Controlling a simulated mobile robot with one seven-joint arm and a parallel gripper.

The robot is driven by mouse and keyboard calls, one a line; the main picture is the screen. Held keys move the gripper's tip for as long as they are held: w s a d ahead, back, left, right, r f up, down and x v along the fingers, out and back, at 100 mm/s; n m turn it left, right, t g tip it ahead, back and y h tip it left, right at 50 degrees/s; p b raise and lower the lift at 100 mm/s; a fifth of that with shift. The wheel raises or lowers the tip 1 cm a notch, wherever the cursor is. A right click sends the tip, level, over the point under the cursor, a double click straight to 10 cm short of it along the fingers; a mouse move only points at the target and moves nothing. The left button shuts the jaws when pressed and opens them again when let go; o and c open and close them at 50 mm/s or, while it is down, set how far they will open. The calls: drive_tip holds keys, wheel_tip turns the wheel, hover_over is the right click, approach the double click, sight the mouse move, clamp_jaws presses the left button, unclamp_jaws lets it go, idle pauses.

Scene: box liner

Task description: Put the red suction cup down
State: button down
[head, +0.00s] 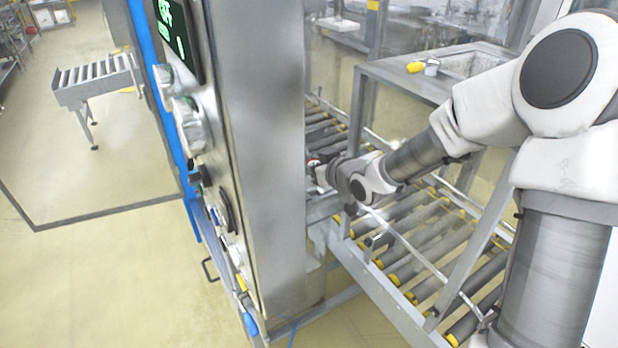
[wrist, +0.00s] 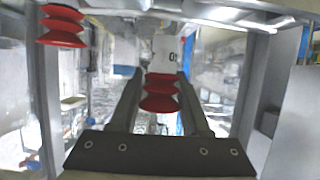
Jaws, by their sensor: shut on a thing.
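A red suction cup (wrist: 160,94) with stacked bellows is between the two fingers of my gripper (wrist: 165,78) in the wrist view. The gripper is shut on it. A white fitting (wrist: 167,50) with dark marks is directly above the cup; I cannot tell whether they are joined. A second red suction cup (wrist: 62,27) hangs at the upper left, apart from the gripper. In the head view my gripper (head: 320,172) is beside the steel column, over the conveyor's near end; the column partly hides it, and the held cup is too small to make out clearly.
The steel control column (head: 255,140) with knobs stands close left of the gripper. A roller conveyor (head: 425,245) with rails runs below my arm. Open floor (head: 80,280) lies left.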

drive_tip(key=shift+w+f+b, duration=0.15)
drive_tip(key=shift+f+b, duration=0.15)
drive_tip(key=shift+f, duration=1.8)
drive_tip(key=shift+f+b, duration=0.4)
drive_tip(key=shift+b, duration=0.05)
drive_tip(key=shift+c, duration=1.8)
unclamp_jaws()
drive_tip(key=shift+r, duration=0.1)
